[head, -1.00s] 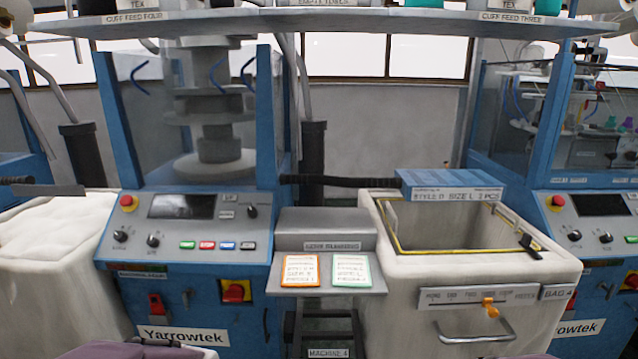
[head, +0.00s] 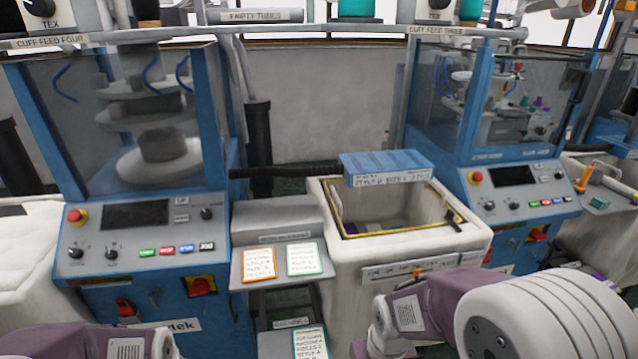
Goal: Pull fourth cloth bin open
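The cream cloth bin (head: 335,262) stands right of the middle in the head view, beside the small shelf. Its top is open, with a yellow-edged rim, and a few dark and purple items show at its bottom. A label strip (head: 385,273) with an orange marker (head: 419,271) runs along its upper front. The front handle and the lower front are hidden behind my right arm. My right arm crosses the lower right of the view, and its gripper does not show. Part of my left arm shows at the lower left edge; its gripper does not show either.
A blue machine with a control panel (head: 140,240) stands left of the bin, another blue machine (head: 515,200) right of it. A grey shelf (head: 275,265) with orange- and green-edged cards adjoins the bin. A blue labelled box (head: 385,166) overhangs the bin's back rim.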

